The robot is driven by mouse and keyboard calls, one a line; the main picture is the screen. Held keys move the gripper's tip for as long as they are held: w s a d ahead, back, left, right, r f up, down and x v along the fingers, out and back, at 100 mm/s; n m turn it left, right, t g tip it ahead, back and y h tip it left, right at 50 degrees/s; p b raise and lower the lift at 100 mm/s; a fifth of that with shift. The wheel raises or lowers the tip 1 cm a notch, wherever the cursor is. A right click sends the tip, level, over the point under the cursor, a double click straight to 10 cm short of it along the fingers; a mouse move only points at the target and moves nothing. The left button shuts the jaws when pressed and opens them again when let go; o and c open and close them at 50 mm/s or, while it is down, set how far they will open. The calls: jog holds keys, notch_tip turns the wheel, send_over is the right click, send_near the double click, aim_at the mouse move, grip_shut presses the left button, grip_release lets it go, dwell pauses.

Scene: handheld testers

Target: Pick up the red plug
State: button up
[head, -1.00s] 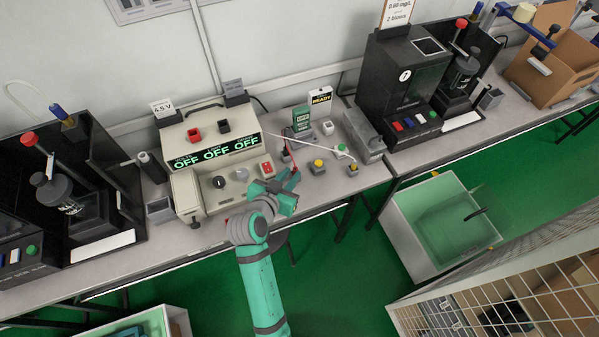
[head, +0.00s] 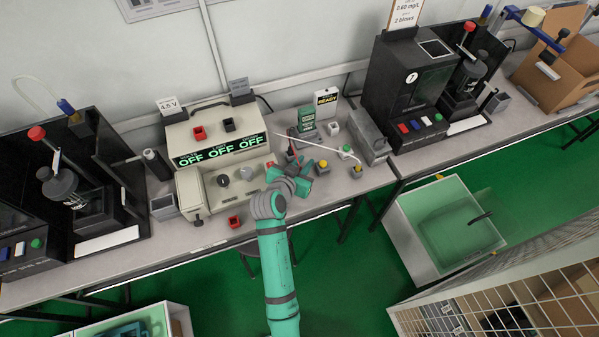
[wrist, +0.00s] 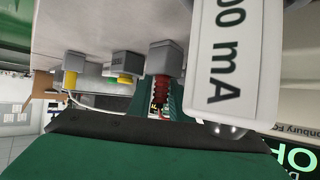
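In the wrist view a red ribbed plug (wrist: 161,90) sits at a grey block (wrist: 165,57). Teal finger parts of my gripper (wrist: 160,104) show on both sides of it, apart from each other. Whether they touch it I cannot tell. In the head view my gripper (head: 303,178) is over the bench, just right of the beige power supply (head: 222,170). A thin red lead or probe (head: 293,149) shows just behind it. The plug itself is mostly hidden there by the gripper.
In the wrist view a white "mA" label (wrist: 232,65) is very close.

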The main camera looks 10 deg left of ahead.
grip_shut()
